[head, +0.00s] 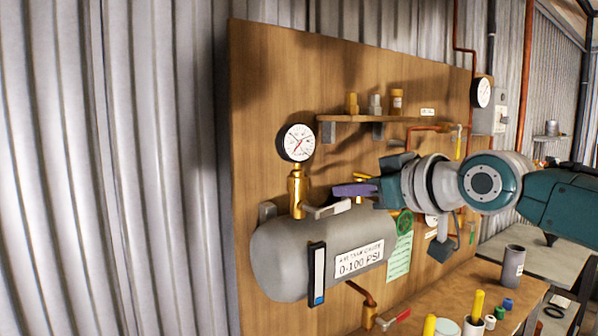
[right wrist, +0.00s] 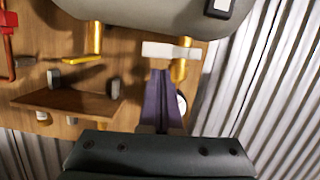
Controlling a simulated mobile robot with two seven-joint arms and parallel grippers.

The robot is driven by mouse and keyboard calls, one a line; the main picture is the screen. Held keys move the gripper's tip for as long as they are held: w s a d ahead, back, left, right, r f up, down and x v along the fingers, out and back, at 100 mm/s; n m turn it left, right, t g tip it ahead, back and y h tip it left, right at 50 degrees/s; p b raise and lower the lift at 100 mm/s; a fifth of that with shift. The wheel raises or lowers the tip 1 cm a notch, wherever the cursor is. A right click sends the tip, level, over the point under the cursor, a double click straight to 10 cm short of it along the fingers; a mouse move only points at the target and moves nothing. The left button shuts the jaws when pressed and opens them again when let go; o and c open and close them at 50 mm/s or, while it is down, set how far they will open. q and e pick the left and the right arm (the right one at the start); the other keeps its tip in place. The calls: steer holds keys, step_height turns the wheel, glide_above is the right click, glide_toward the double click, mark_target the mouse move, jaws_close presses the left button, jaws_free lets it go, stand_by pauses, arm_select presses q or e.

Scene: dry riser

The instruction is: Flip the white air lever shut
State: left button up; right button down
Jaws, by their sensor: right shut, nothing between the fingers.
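The white air lever (head: 328,209) sits on the brass stem (head: 297,190) under the round gauge (head: 296,142), just above the grey tank (head: 280,245). In the right wrist view the lever (right wrist: 168,50) lies crosswise, its right end at the brass fitting (right wrist: 180,68). My right gripper (head: 337,191), with purple fingers, comes in from the right and is shut and empty. In the right wrist view its fingertips (right wrist: 161,74) are close to the lever's long side; I cannot tell whether they touch it. My left gripper is not in view.
A wooden shelf (head: 400,118) with small fittings is on the wooden board (head: 262,100) above my right arm. A green wheel (head: 404,222) and a yellow valve handle (head: 358,175) are near the gripper. A bench (head: 450,310) with jars stands below. The board left of the gauge is clear.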

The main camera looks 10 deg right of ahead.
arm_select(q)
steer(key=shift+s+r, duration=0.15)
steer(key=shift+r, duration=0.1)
arm_select(e)
steer(key=s+d+r, duration=0.2)
steer(key=s+r, duration=0.3)
steer(key=s, duration=0.4)
steer(key=shift+s+d, duration=0.15)
steer(key=shift+d, duration=0.25)
steer(key=shift+r, duration=0.1)
steer(key=s+a+f+g+h, duration=0.1)
steer(key=s+a+f+g, duration=0.2)
steer(key=s+f, duration=0.4)
steer(key=s+a+f+g+h, duration=0.1)
steer(key=s+a+f+g, duration=0.15)
steer(key=s+f, duration=0.5)
steer(key=s+d+f+m+g+h, duration=0.1)
steer(key=s+f+m+g, duration=0.2)
steer(key=s, duration=0.5)
steer(key=s+f+g+h, duration=0.25)
steer(key=s+f, duration=0.25)
steer(key=s, duration=0.3)
arm_select(q)
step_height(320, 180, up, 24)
steer(key=p, duration=2.3)
steer(key=shift+p, duration=0.3)
arm_select(e)
step_height(320, 180, up, 24)
steer(key=shift+w+f+y, duration=0.15)
steer(key=shift+w+y, duration=0.2)
